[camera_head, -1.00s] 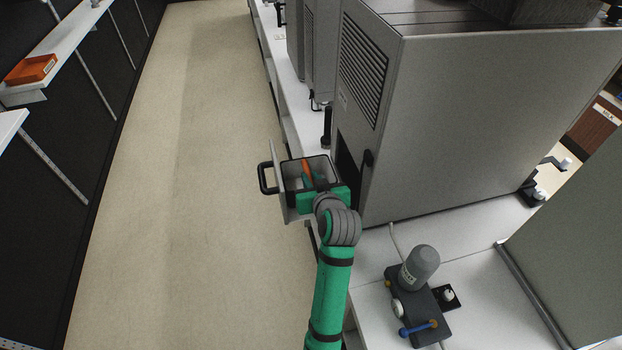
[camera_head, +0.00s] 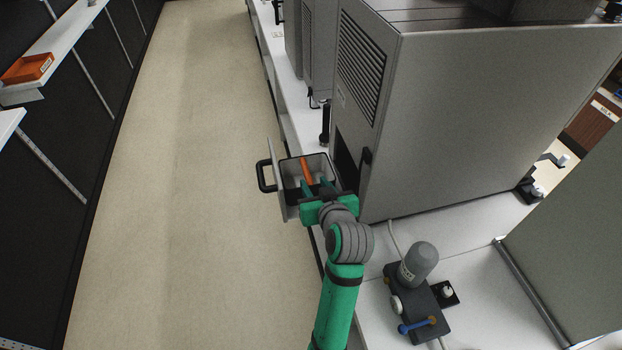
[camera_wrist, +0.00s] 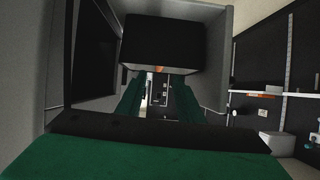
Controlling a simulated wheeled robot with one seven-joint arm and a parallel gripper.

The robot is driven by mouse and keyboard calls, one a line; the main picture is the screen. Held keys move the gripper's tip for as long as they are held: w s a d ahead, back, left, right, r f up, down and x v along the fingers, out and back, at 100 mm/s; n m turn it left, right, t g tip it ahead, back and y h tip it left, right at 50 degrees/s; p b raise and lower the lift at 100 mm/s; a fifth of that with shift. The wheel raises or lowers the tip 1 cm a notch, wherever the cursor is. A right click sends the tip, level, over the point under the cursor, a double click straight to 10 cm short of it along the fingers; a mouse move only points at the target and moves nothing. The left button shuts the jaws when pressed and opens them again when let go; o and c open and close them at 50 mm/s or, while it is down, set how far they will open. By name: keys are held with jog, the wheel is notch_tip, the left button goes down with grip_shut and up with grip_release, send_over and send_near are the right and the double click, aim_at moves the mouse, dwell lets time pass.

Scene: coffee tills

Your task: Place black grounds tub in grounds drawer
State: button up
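The grounds drawer stands pulled out from the grey machine, its front (camera_head: 278,190) and black handle (camera_head: 264,176) facing left. Inside it shows a black-rimmed, grey-walled space with an orange strip (camera_head: 307,170). In the wrist view a black box (camera_wrist: 163,42), seemingly the grounds tub, sits between grey drawer walls (camera_wrist: 215,50), with a bit of orange at its lower edge. My gripper (camera_head: 317,187) is over the near side of the drawer. In the wrist view its green fingers (camera_wrist: 157,95) are apart, with background visible between them. Whether they touch the tub is unclear.
The large grey machine (camera_head: 465,110) stands right of the drawer on a white counter (camera_head: 480,270). A dark device with a grey cylinder (camera_head: 418,265) is on the counter near my arm. The aisle floor (camera_head: 190,200) to the left is clear. An orange tray (camera_head: 27,69) lies on the left shelf.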

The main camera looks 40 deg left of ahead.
jog(key=v, duration=0.6)
jog(key=shift+f, duration=0.15)
